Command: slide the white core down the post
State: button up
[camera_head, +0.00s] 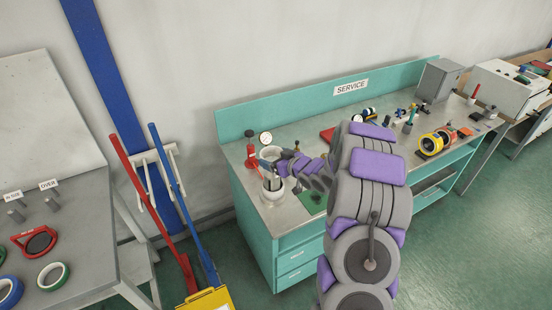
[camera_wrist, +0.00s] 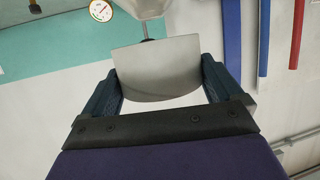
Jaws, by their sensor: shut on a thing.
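In the wrist view, my gripper (camera_wrist: 159,70) has its two dark fingers on either side of a pale, curved piece, which looks like the white core (camera_wrist: 155,82). The fingers are shut on it. A short dark stub, perhaps part of the post (camera_wrist: 148,39), shows just beyond the core's far edge. I cannot tell whether the core is around it. In the head view, my gripper (camera_head: 279,166) is at the left end of the teal bench, by two whitish round pieces. Which of them is the core is too small to tell, and my arm hides part of the area.
A pressure gauge (camera_head: 266,138) and a red tool (camera_head: 251,158) stand close to my gripper. A grey table (camera_head: 75,265) with tape rolls is at left; red and blue poles lean between.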

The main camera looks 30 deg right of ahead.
jog(key=shift+a, duration=0.15)
jog(key=o, duration=0.7)
jog(key=shift+s+d+r, duration=0.15)
jog(key=shift+s+d, duration=0.15)
jog(key=shift+s, duration=0.1)
jog(key=p+v, duration=0.2)
jog(key=v, duration=1.4)
jog(key=shift+s, duration=0.2)
